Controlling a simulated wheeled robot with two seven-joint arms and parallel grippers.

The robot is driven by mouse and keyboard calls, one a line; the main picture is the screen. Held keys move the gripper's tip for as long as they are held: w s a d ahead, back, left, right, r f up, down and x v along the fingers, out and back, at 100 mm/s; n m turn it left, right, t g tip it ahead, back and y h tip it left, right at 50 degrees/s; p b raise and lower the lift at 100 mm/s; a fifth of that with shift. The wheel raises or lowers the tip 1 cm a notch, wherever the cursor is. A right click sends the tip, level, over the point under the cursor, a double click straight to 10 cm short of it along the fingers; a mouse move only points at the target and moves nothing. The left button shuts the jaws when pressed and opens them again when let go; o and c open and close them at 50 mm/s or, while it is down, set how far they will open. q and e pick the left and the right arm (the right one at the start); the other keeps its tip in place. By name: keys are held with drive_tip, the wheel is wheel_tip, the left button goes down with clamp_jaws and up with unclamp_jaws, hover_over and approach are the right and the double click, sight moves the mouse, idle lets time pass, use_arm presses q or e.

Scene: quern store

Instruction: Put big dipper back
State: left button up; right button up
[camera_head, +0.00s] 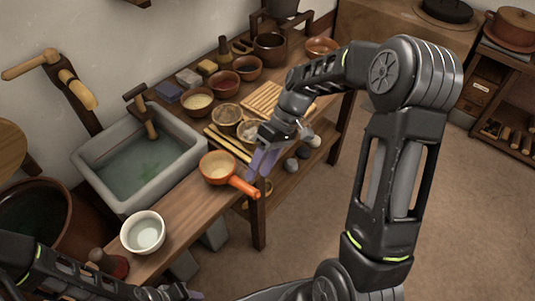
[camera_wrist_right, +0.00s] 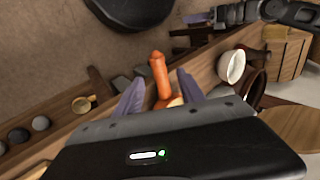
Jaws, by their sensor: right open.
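The big dipper (camera_head: 217,168), an orange bowl with a pale inside and a stubby orange handle, sits at the front edge of the wooden bench. Its handle juts past the edge toward the lower right. My right gripper (camera_head: 260,163) is open, its purple fingers just beyond the handle. In the right wrist view the orange handle (camera_wrist_right: 158,75) shows between the spread fingertips (camera_wrist_right: 158,88), and the dipper's bowl is mostly hidden by the gripper body. My left gripper (camera_head: 172,292) is at the bottom edge, partly cut off; its jaws are unclear.
A stone basin (camera_head: 90,170) with water stands behind the dipper. A white bowl (camera_head: 143,232) is nearer on the bench. Several bowls, including a brown one (camera_head: 222,84), crowd the far end beside a slatted board (camera_head: 262,98). Dark stones lie on the lower shelf. Open floor lies right.

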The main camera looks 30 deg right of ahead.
drive_tip(key=v, duration=0.5)
drive_tip(key=shift+r, duration=0.1)
idle(1.6)
